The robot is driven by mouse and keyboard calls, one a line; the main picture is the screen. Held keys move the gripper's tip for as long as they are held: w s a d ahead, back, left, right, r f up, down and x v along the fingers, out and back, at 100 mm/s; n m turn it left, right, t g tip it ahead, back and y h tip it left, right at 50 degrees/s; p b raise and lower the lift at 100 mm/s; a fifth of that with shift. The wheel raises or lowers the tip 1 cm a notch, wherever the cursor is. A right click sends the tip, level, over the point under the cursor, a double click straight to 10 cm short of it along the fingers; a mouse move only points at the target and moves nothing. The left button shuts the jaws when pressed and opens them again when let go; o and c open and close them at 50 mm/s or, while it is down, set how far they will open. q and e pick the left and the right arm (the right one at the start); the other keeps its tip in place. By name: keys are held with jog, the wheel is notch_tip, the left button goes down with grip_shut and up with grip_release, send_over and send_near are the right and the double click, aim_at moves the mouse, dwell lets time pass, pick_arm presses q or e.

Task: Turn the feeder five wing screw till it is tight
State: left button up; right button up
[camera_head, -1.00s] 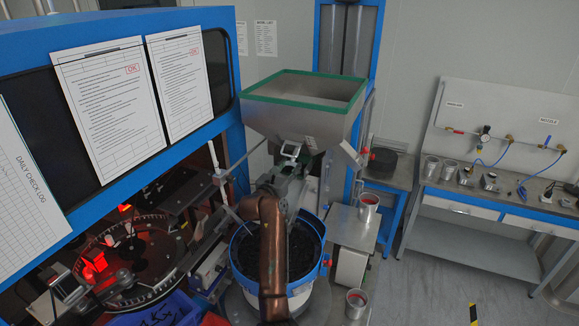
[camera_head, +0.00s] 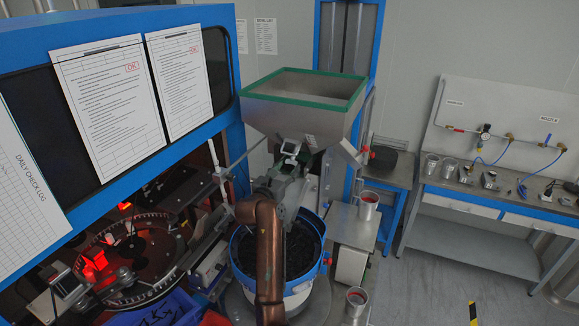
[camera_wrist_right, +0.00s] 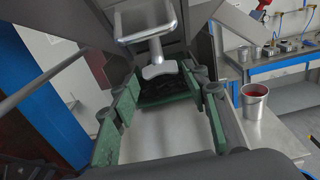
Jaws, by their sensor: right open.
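A pale metal wing screw (camera_wrist_right: 158,69) shows in the right wrist view, with a stem rising to a square metal frame (camera_wrist_right: 147,20). My right gripper (camera_wrist_right: 161,88) is open, its green-padded fingers to the left and right of the wing, with a gap on each side. I cannot tell whether the wing lies between the fingertips or just beyond them. In the head view my right gripper (camera_head: 291,168) is below the steel hopper with a green rim (camera_head: 302,104), and the wing screw is too small to make out. My left gripper is not in view.
A white and blue bucket of dark parts (camera_head: 318,281) stands below my right arm. The blue machine frame (camera_head: 228,150) is close on the left.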

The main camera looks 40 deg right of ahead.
jog(key=v, duration=0.9)
jog(key=shift+a, duration=0.2)
jog(key=shift+s, duration=0.15)
